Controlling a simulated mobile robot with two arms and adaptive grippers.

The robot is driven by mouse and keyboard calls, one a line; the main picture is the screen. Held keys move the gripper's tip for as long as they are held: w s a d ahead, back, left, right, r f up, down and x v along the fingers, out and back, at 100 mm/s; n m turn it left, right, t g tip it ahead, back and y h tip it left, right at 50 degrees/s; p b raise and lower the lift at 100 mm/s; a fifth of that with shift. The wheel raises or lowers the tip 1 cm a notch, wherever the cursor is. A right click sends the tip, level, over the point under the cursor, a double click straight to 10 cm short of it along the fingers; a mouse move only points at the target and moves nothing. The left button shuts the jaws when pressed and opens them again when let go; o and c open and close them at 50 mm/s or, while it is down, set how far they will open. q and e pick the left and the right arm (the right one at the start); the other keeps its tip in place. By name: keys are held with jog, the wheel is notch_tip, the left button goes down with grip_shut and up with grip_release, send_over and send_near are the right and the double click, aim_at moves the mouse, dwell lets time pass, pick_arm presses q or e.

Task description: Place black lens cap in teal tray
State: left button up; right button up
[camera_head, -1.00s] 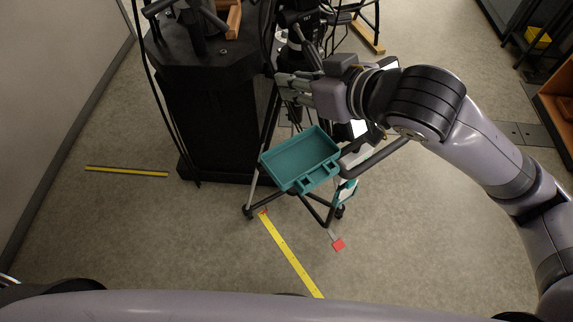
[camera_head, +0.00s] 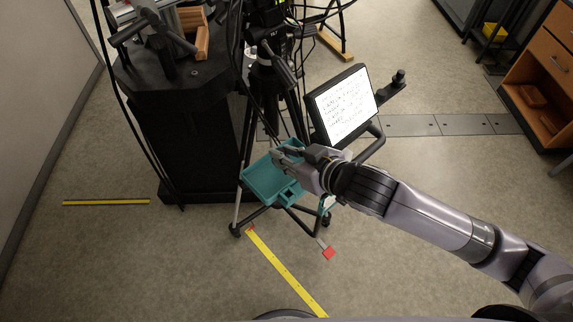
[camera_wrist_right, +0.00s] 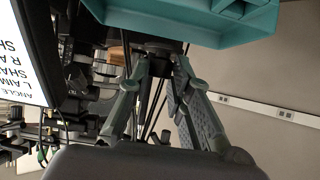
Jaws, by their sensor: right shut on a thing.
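The teal tray (camera_head: 262,184) sits on the tripod in the head view, with small compartments along its near right side. My right gripper (camera_head: 282,154) reaches over the tray's far right part and covers some of it. In the right wrist view the fingers (camera_wrist_right: 157,60) close on a small dark piece, which looks like the black lens cap (camera_wrist_right: 157,46). The tray (camera_wrist_right: 205,36) fills the top of that view, close to the fingertips. Whether the cap touches the tray I cannot tell. The cap does not show clearly in the head view. My left gripper is out of view.
A lit text screen (camera_head: 345,104) stands just behind my right gripper. A black pedestal (camera_head: 190,140) with equipment is left of the tray, with cables hanging between. The tripod's legs spread below the tray. Open floor lies in front, with yellow tape (camera_head: 285,272).

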aim_at(287, 177)
notch_tip(287, 177, down, 4)
jog(key=shift+f, duration=0.3)
jog(key=shift+f, duration=0.2)
jog(key=o, duration=0.7)
jog(key=shift+r, duration=0.1)
jog(key=shift+r, duration=0.15)
jog(key=shift+b+v, duration=0.6)
jog(key=shift+v, duration=5.4)
